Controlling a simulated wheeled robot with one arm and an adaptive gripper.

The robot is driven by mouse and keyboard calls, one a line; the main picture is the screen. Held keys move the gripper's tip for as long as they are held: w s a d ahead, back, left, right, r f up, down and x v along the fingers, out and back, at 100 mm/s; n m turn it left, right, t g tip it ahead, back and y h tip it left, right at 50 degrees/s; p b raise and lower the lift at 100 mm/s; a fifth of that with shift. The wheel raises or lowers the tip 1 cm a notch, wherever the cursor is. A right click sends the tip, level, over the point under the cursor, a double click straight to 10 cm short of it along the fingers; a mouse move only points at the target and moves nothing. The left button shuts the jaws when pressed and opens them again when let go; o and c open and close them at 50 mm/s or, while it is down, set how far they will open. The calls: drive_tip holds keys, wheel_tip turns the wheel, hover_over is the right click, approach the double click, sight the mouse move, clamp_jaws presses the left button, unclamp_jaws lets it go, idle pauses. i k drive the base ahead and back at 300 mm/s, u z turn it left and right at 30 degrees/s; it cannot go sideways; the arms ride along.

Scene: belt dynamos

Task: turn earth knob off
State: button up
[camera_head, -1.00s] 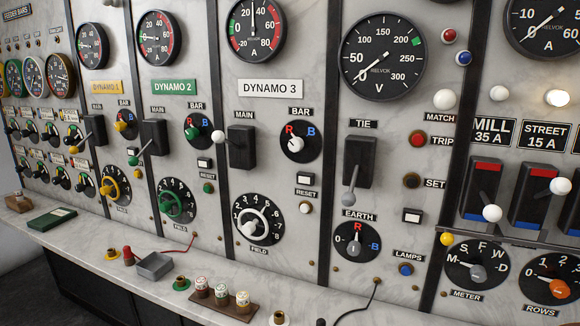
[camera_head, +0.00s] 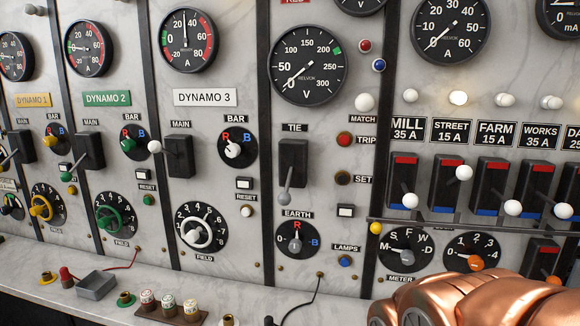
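The earth knob (camera_head: 295,243) is a small grey pointer knob on a black round dial below the EARTH label, in the panel's TIE column. The dial has a red R at the top, a blue B at the right and a mark at the left that looks like 0. The knob's narrow end seems to point up at R. Nothing touches or covers it. A copper-coloured part of my arm (camera_head: 480,300) shows at the lower right, well to the right of the knob. My gripper's fingers are not in view.
The TIE lever (camera_head: 285,197) hangs down just above the EARTH dial. A black cable (camera_head: 307,300) runs from below the dial onto the marble ledge. The blue LAMPS button (camera_head: 345,261) is to the right. A grey box (camera_head: 97,285) and fuse rack (camera_head: 170,308) lie left on the ledge.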

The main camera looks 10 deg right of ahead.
sight(295, 246)
drive_tip(key=k, duration=1.25)
drive_tip(key=u, duration=0.9)
drive_tip(key=i, duration=0.6)
drive_tip(key=u, duration=0.65)
drive_tip(key=i, duration=0.65)
drive_tip(key=z, duration=0.85)
drive_tip(key=i, duration=0.6)
drive_tip(key=z, duration=0.75)
